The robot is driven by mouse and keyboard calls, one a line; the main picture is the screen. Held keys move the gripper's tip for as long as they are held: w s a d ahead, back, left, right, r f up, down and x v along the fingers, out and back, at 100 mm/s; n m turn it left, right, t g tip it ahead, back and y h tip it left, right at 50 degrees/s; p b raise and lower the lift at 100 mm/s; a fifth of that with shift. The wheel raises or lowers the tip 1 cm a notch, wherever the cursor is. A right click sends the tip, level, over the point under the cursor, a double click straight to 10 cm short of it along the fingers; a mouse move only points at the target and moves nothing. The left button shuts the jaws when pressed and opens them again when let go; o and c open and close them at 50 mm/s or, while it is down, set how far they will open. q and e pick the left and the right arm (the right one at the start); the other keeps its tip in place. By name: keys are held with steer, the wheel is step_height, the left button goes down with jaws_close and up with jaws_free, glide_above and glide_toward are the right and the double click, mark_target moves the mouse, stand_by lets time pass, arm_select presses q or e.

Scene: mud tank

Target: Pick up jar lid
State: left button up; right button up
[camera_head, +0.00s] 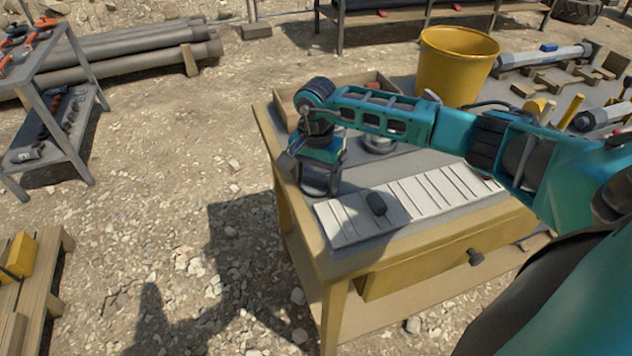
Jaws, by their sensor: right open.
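My right gripper (320,184) reaches in over the near left corner of a wooden workbench (268,130), pointing down with its fingers apart. A dark grey, glassy-looking round thing sits at or between the fingers; the hand hides its top, and I cannot tell whether it is the jar or its lid. A pale round metallic thing (379,146) shows just below my forearm and is partly hidden; it may be a jar or lid. My left gripper is not in view.
A yellow bucket (455,68) stands behind my arm. A wooden tray (372,80) is partly behind my wrist. Pipes and tool racks stand beyond the gravel.

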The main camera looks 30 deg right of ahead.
steer(key=c, duration=0.8)
steer(key=shift+r, duration=0.1)
